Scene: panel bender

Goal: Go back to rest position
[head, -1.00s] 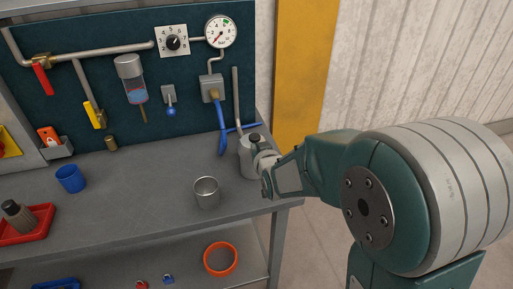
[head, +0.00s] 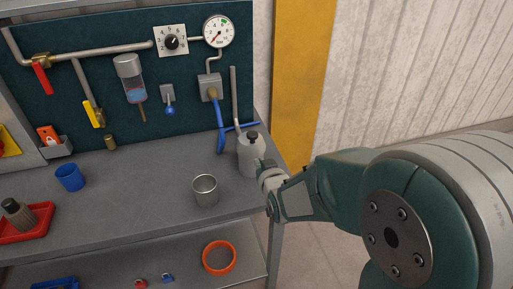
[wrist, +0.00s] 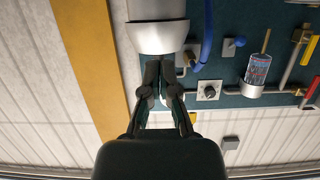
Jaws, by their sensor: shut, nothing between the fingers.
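My gripper (head: 269,180) is at the right end of the workbench (head: 130,205), just in front of the grey can with a black cap (head: 251,155). It overlaps the can's lower right edge in the head view; I cannot tell whether they touch. In the wrist view the two dark fingers (wrist: 161,72) are together with nothing between them. A pale grey rounded body (wrist: 157,35) fills the top middle there, beyond the fingertips. The wrist view is upside down, with the wall panel on its right side.
A metal cup (head: 205,190) stands left of my gripper, and a blue cup (head: 70,177) farther left. Open floor lies right of the bench.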

